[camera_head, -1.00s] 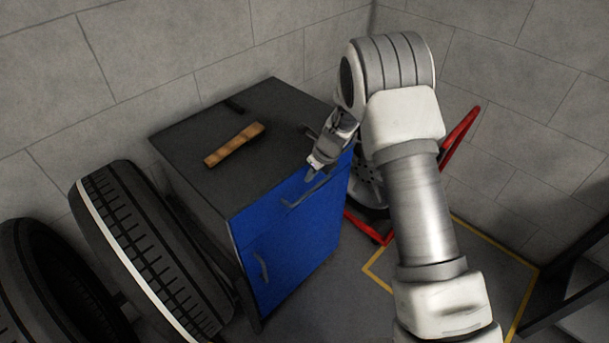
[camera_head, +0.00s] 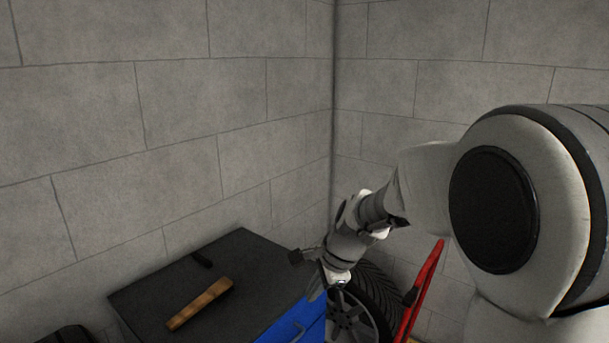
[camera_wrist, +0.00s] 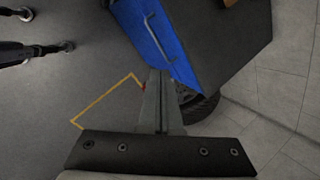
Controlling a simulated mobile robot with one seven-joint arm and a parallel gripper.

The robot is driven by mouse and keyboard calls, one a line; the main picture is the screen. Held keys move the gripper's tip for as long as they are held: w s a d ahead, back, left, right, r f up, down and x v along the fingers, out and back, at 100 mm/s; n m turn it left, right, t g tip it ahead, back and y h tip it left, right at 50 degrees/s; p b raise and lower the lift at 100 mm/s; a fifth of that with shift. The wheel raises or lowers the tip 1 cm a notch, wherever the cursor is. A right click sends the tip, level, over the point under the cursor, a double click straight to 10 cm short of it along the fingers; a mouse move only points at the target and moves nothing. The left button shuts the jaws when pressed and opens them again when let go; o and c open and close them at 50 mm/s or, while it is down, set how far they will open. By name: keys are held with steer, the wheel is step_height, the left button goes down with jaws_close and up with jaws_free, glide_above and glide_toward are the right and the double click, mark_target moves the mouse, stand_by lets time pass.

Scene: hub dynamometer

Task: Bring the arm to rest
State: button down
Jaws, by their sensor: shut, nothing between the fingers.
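My arm reaches in from the right in the head view, bent at a large joint close to the camera. My gripper (camera_head: 316,285) hangs at the front right corner of the blue cabinet's dark top, pointing down. In the wrist view my gripper (camera_wrist: 160,80) has its fingers together with nothing between them. The blue cabinet (camera_head: 300,326) is partly cut off by the lower edge of the head view. In the wrist view the cabinet's blue front (camera_wrist: 150,40) lies beyond the fingertips; I cannot tell whether they touch it.
A wheel (camera_head: 375,295) and a red frame (camera_head: 420,290) stand right of the cabinet. Block walls meet in a corner behind. A yellow floor line (camera_wrist: 105,98) shows in the wrist view.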

steer(key=s+d+r+n+h, duration=0.1)
steer(key=s+d+r+n, duration=0.2)
steer(key=s, duration=0.5)
steer(key=s+d+r+n+t+h, duration=0.1)
steer(key=s+d+r+n, duration=0.2)
steer(key=s+d+n, duration=0.2)
steer(key=s+d+r+n+t+h, duration=0.1)
steer(key=s+d+r+n, duration=0.2)
steer(key=s+n, duration=0.3)
steer(key=s+d, duration=0.1)
steer(key=s, duration=0.4)
steer(key=shift+s+r+n, duration=0.15)
steer(key=shift+s+n, duration=0.1)
steer(key=shift+n, duration=0.05)
